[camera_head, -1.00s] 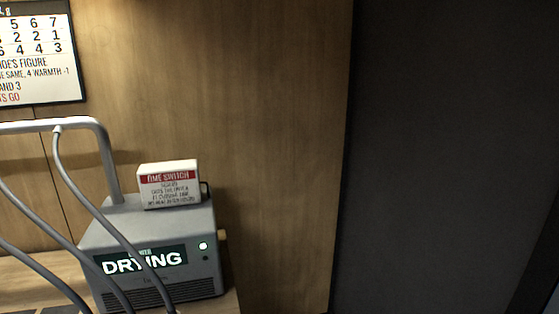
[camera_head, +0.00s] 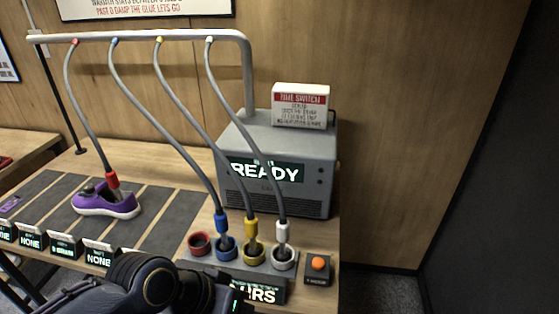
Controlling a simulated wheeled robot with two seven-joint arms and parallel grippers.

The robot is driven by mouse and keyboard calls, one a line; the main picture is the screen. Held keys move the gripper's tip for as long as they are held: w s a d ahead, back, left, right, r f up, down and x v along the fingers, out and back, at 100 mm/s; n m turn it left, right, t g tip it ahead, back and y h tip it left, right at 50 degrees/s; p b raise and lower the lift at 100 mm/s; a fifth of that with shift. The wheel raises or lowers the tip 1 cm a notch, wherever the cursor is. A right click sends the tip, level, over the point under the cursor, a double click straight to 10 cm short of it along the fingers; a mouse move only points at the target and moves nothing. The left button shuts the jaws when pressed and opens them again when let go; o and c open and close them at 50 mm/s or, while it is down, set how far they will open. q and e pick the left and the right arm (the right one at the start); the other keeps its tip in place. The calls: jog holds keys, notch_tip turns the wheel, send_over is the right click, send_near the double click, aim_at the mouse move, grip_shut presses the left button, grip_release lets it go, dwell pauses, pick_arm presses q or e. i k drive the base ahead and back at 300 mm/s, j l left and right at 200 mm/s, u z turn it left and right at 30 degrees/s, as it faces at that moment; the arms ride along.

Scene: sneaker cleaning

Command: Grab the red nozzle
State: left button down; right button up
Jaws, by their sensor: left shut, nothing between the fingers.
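The red nozzle (camera_head: 112,181) hangs at the end of the leftmost grey hose, its lower end at the opening of a purple shoe (camera_head: 105,201) with a white sole. The shoe sits on a dark mat strip on the table. The red-rimmed holder (camera_head: 199,243) at the left end of the holder row looks empty. My left gripper (camera_head: 225,297) is at the bottom of the picture, shut and empty, in front of the holders and apart from the red nozzle. Its fingertips are hard to make out. My right gripper is out of view.
Blue (camera_head: 221,223), yellow (camera_head: 251,228) and white (camera_head: 283,232) nozzles stand in their holders. An orange button (camera_head: 318,263) is to the right. A grey machine (camera_head: 275,165) reading READY stands behind, below a hose rail (camera_head: 150,36). Small label boxes line the front edge.

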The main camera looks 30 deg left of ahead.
aim_at(114, 183)
jog(key=u, duration=2.1)
jog(key=i+j+z, duration=0.15)
jog(key=i+j, duration=0.15)
jog(key=i+j+z, duration=0.15)
jog(key=j, duration=0.25)
jog(key=i+j+z, duration=0.1)
jog(key=i+j, duration=0.3)
jog(key=i+j+z, duration=0.15)
jog(key=j, duration=0.25)
jog(key=i+j+z, duration=0.15)
jog(key=i+j, duration=0.15)
jog(key=j, duration=0.2)
jog(key=i+j+z, duration=0.15)
jog(key=j, duration=0.3)
jog(key=i+j+z, duration=0.15)
jog(key=j, duration=0.35)
jog(key=i+j+z, duration=0.1)
jog(key=j, duration=0.4)
jog(key=i, duration=0.1)
